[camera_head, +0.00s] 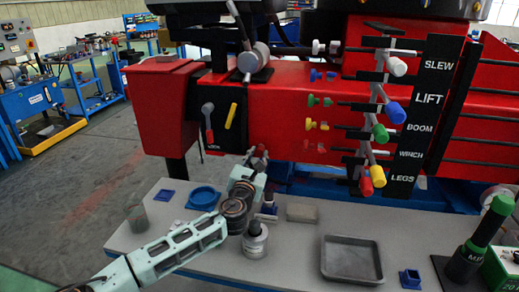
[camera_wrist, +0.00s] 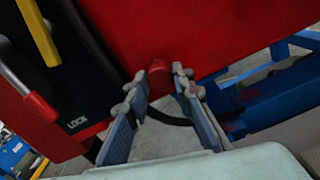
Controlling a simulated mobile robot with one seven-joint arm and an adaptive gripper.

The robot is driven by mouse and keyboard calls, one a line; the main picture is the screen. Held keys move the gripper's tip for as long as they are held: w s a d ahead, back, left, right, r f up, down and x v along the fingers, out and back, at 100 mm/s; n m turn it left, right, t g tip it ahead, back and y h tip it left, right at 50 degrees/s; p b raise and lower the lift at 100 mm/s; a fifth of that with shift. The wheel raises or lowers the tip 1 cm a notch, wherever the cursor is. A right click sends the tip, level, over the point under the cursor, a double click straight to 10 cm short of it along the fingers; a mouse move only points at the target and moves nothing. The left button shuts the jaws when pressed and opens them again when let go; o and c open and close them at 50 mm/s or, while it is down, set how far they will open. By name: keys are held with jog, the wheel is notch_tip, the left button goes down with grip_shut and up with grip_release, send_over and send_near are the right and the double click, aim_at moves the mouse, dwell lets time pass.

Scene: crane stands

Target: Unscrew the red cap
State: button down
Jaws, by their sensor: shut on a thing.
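The red cap (camera_wrist: 158,71) shows as a small rounded red piece between my fingertips in the wrist view, in front of the red crane body. My gripper (camera_wrist: 158,82) is shut on it, with one finger on each side. In the head view my gripper (camera_head: 257,162) reaches up from the table to the lower edge of the red crane body (camera_head: 275,110). The cap is mostly hidden there by the fingers. Whether it is still threaded on cannot be seen.
The LOCK panel with red and yellow handles (camera_head: 230,116) is left of my gripper. Coloured valve knobs (camera_head: 320,101) and a lever bank (camera_head: 379,120) are to the right. A grey tray (camera_head: 351,259), blue ring dish (camera_head: 203,197) and grey block (camera_head: 302,212) sit on the table.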

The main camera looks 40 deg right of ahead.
jog(key=shift+v, duration=2.1)
